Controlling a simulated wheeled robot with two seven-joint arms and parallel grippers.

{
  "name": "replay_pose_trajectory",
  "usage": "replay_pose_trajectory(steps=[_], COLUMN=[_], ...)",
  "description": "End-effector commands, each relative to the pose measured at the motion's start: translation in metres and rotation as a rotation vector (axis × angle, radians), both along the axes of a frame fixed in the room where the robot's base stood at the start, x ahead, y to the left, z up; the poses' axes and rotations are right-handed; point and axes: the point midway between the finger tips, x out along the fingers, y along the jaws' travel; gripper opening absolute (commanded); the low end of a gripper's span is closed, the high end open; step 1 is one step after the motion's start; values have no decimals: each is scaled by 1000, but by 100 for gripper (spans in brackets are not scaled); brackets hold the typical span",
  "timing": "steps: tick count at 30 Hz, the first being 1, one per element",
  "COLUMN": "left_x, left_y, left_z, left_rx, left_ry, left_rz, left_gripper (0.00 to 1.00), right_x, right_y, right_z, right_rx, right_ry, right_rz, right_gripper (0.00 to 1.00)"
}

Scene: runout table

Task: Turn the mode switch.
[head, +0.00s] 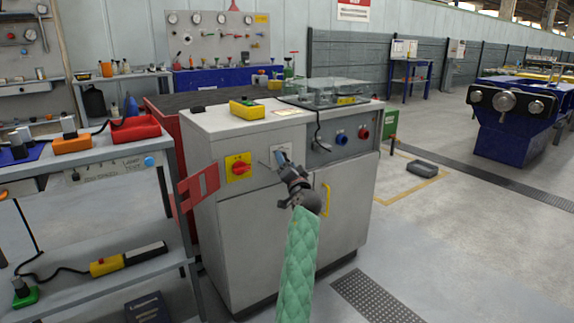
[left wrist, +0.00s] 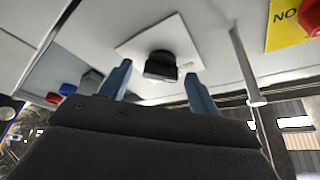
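The mode switch (left wrist: 161,66) is a black knob on a white square plate (left wrist: 185,45) in the left wrist view. In the head view the plate (head: 273,153) shows on the grey cabinet's front, and my gripper hides the knob. My left gripper (head: 283,156) is in front of the plate. In the left wrist view its two blue-grey fingers (left wrist: 158,86) are apart, with the knob seen between and just beyond the tips. I cannot tell whether they touch it. My right gripper is not in view.
A red switch on a yellow plate (head: 238,167) sits left of the mode switch. Blue (head: 341,138) and red (head: 363,133) round fittings are on the right. A yellow handle (head: 326,199) is below. The grey cabinet (head: 240,230) blocks the space ahead; open floor lies right.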

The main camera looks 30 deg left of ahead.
Motion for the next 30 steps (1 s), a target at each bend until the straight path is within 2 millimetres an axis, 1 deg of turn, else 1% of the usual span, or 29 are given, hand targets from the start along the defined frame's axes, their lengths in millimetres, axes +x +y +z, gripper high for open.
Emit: replay_pose_trajectory(steps=[5, 8, 15, 21, 25, 30], left_x=[-1, -7, -29, -43, -47, -47], left_y=[-2, -9, -37, -54, -58, -59], left_z=[0, -3, -13, -19, -21, -21], left_rx=[0, 1, -2, 0, 0, 0], left_ry=[0, 0, 0, 1, 1, 0], left_rz=[0, 0, -2, -1, -1, 0], left_gripper=[62, 62, 62, 62, 62, 62], right_x=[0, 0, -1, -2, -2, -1], right_y=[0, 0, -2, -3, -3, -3], right_z=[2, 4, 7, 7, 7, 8], right_rx=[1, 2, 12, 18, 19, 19], right_ry=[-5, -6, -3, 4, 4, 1], right_rz=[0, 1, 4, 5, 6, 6], right_gripper=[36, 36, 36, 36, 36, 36])
